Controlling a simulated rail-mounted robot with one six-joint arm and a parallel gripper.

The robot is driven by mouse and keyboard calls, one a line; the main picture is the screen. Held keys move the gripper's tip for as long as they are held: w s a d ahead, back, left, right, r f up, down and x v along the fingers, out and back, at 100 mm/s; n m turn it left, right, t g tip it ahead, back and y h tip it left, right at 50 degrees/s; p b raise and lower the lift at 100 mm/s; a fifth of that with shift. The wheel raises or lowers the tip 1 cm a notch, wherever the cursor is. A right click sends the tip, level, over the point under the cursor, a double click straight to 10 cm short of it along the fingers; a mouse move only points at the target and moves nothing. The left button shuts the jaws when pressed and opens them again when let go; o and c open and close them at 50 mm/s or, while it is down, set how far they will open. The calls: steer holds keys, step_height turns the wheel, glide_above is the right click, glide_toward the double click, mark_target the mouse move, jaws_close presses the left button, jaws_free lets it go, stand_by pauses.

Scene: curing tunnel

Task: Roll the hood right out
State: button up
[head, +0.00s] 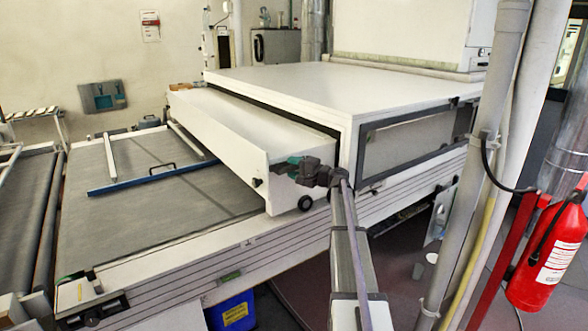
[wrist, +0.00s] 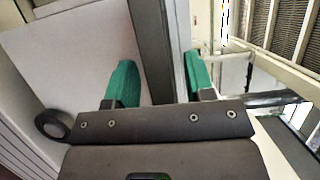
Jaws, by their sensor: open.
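The hood (head: 235,132) is a long white box-like cover on small black wheels. In the head view it sticks partly out of the left side of the white tunnel housing (head: 300,85), over the grey belt bed. My gripper (head: 298,163) is at the hood's near end, close to its upper right part. In the wrist view my gripper (wrist: 160,78) has its two green fingers apart, with a dark upright bar and a pale edge between them. I cannot tell whether the fingers touch either. The hood's white end panel (wrist: 70,55) and a black wheel (wrist: 52,125) show at left.
The grey belt bed (head: 95,225) lies left of the hood. A blue bar (head: 150,178) with a black handle lies across it, and a white bar (head: 109,158) lies behind. Grey pipes (head: 480,150) and a red fire extinguisher (head: 550,255) stand at right. A blue bin (head: 232,312) is below.

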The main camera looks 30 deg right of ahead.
jaws_close()
steer(key=shift+s+a, duration=0.1)
stand_by(0.4)
